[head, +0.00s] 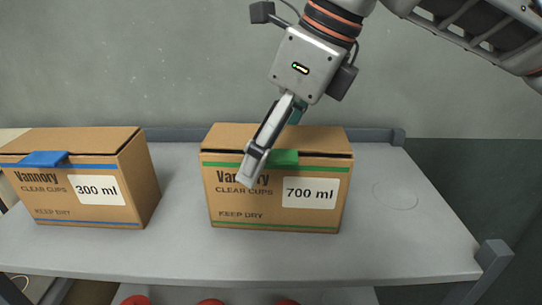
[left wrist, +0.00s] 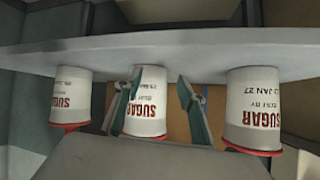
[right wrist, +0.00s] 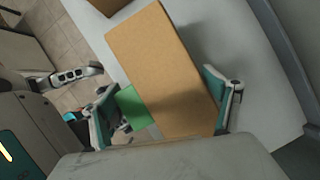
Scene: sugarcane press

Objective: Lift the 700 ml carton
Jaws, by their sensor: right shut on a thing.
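The 700 ml carton (head: 265,205) is a brown box with green stripes and a green tab on its front. It appears to rest upright on the grey shelf in the head view. Its plain brown top (right wrist: 165,65) fills the middle of the right wrist view. My right gripper (head: 266,150) comes down from above and is shut on the carton, one finger against the labelled front, the other on the opposite side, mostly hidden in the head view. My left gripper (left wrist: 158,108) is open below, its fingers apart near a white sugar tub (left wrist: 145,110); it is out of the head view.
A 300 ml carton (head: 85,195) with blue stripes stands to the left, with a gap between the boxes. The grey shelf (head: 410,225) is clear on the right and has a raised back rail. More sugar tubs (left wrist: 255,110) line the level below.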

